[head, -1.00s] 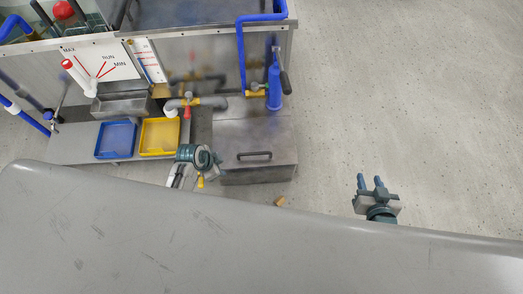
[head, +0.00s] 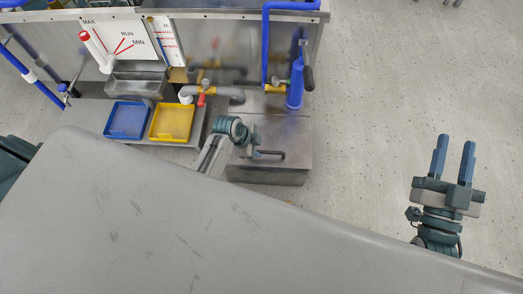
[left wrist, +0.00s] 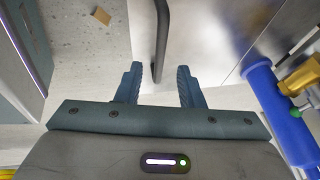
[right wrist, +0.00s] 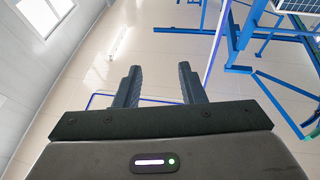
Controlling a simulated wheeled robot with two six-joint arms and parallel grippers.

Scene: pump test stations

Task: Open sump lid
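The sump lid (head: 290,132) is the flat grey metal top of a low box at the foot of the test station, and it looks closed. Its dark bar handle (head: 270,153) lies across it. My left gripper (head: 254,148) is over the left end of the handle. In the left wrist view the handle (left wrist: 161,35) reaches in between the fingertips of my open left gripper (left wrist: 159,75), with gaps on both sides. My right gripper (head: 455,155) is open and empty, over bare floor to the right. It also shows open in the right wrist view (right wrist: 158,75).
A blue tray (head: 108,133) and a yellow tray (head: 154,136) sit left of the lid. A grey pipe with a red-handled valve (head: 201,99) and a blue cylinder (head: 295,88) stand behind it. A small tan block (left wrist: 102,15) lies on the floor. The floor (head: 400,70) at right is clear.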

